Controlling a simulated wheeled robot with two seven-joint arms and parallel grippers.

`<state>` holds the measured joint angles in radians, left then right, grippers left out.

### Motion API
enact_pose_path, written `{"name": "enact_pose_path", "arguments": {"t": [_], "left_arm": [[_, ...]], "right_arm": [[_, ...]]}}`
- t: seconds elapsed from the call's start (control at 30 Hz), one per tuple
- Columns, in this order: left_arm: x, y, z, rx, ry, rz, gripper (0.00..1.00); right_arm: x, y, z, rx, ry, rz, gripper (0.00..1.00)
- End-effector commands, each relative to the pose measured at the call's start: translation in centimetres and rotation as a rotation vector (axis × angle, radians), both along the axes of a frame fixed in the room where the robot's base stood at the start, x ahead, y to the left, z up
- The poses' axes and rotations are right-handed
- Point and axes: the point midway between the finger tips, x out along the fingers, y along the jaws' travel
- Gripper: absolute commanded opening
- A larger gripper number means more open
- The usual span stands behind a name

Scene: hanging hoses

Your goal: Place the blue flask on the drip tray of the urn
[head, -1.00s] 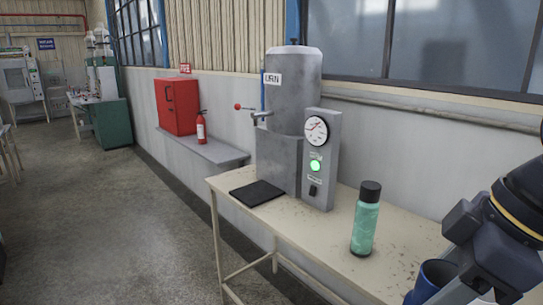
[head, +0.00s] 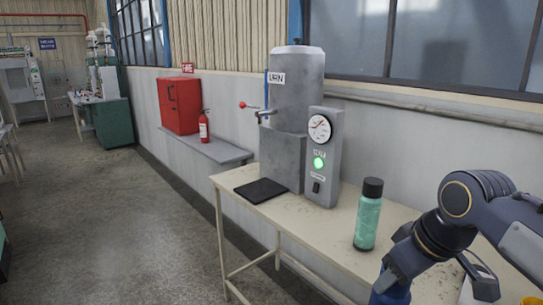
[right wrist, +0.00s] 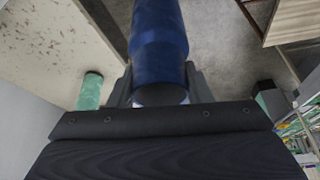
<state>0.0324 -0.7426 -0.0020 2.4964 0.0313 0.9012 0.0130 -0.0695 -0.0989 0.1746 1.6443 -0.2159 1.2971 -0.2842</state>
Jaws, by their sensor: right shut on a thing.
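The grey urn (head: 297,95) stands on the bench, with a tap on its left side. Its black drip tray (head: 260,190) lies flat on the bench below the tap, and its top is bare. My right gripper (head: 392,284) is low at the bottom of the head view, to the right of the tray and in front of the bench. It is shut on the blue flask (right wrist: 158,40), which lies between its fingers in the right wrist view. In the head view only a little blue of the flask (head: 379,297) shows at the bottom edge. My left gripper is not in view.
A green bottle with a black cap (head: 368,215) stands on the bench (head: 310,222) between the urn and my right arm. It also shows in the right wrist view (right wrist: 90,92). The bench top between tray and bottle is clear.

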Motion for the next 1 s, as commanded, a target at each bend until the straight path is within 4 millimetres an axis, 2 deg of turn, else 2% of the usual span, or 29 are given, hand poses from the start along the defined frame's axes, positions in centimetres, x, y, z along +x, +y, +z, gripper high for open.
{"name": "enact_pose_path", "arguments": {"t": [0.03,0.1,0.23,0.3,0.4,0.5,0.6,0.73,1.0], "left_arm": [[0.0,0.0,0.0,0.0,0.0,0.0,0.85],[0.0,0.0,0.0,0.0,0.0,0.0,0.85],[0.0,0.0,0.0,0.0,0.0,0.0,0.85],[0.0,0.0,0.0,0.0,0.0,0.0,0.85],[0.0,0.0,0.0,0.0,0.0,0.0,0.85],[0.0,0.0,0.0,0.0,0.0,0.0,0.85],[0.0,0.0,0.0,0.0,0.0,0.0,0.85],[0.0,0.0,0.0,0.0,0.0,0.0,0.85],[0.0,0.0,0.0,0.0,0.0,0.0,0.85]], "right_arm": [[1.6,-0.3,-2.4,-0.002,0.013,-0.062,0.0],[3.8,-0.8,-5.9,-0.005,0.017,-0.16,0.0],[7.1,-1.2,-12.9,-0.006,0.019,-0.318,0.0],[8.3,-1.1,-16.7,-0.007,0.018,-0.378,0.0],[9.1,-0.5,-21.4,-0.007,0.015,-0.435,0.0],[9.2,0.3,-24.9,-0.005,0.012,-0.465,0.0],[8.9,0.9,-26.9,-0.003,0.006,-0.482,0.0],[8.5,1.4,-28.4,-0.001,0.005,-0.489,0.0],[5.9,1.6,-32.1,-0.003,0.011,-0.486,0.0]]}}
